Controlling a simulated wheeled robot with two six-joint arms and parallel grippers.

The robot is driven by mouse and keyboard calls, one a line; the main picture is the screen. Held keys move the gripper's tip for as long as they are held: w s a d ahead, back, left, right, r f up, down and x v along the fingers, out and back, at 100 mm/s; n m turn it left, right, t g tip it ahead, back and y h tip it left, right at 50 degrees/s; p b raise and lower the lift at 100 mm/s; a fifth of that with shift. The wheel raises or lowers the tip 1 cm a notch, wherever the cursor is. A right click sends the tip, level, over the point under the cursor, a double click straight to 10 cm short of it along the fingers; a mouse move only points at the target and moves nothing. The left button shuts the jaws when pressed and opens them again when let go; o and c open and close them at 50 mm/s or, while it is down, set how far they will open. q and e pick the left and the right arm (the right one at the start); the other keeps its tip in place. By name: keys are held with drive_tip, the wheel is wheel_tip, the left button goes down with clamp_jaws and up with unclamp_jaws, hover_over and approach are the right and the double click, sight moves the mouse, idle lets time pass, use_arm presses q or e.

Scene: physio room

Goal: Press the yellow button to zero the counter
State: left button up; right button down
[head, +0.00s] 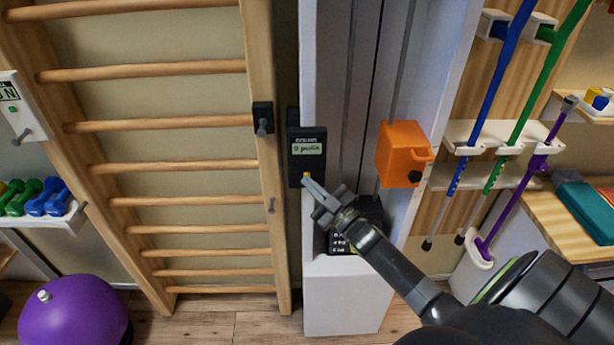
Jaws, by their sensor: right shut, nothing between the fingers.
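The counter (307,163) is a small black box with a lit screen (308,148), fixed to the white upright left of centre in the head view. The screen reads something like "11 pulls". The yellow button (306,175) shows as a small spot on the counter's lower face. My right gripper (309,183) comes in from the lower right, shut and empty. Its fingertips are at the button's lower edge in the picture; I cannot tell whether they touch it. My left gripper is not in view.
Wooden wall bars (160,168) stand left of the counter. An orange block with a black knob (402,155) sits right of it on the white frame (345,290). Blue, green and purple poles hang further right. A purple ball (75,315) lies at lower left.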

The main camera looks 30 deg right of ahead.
drive_tip(key=shift+s+a, duration=0.4)
drive_tip(key=shift+s, duration=0.2)
drive_tip(key=shift+p, duration=0.3)
drive_tip(key=shift+s+a+p, duration=0.35)
drive_tip(key=shift+s+a, duration=0.1)
drive_tip(key=shift+s, duration=0.25)
drive_tip(key=shift+s+a+p, duration=0.3)
drive_tip(key=shift+s+a, duration=0.1)
drive_tip(key=shift+s, duration=0.3)
drive_tip(key=shift+s+a+p, duration=0.35)
drive_tip(key=shift+s+a, duration=0.1)
drive_tip(key=shift+s, duration=0.25)
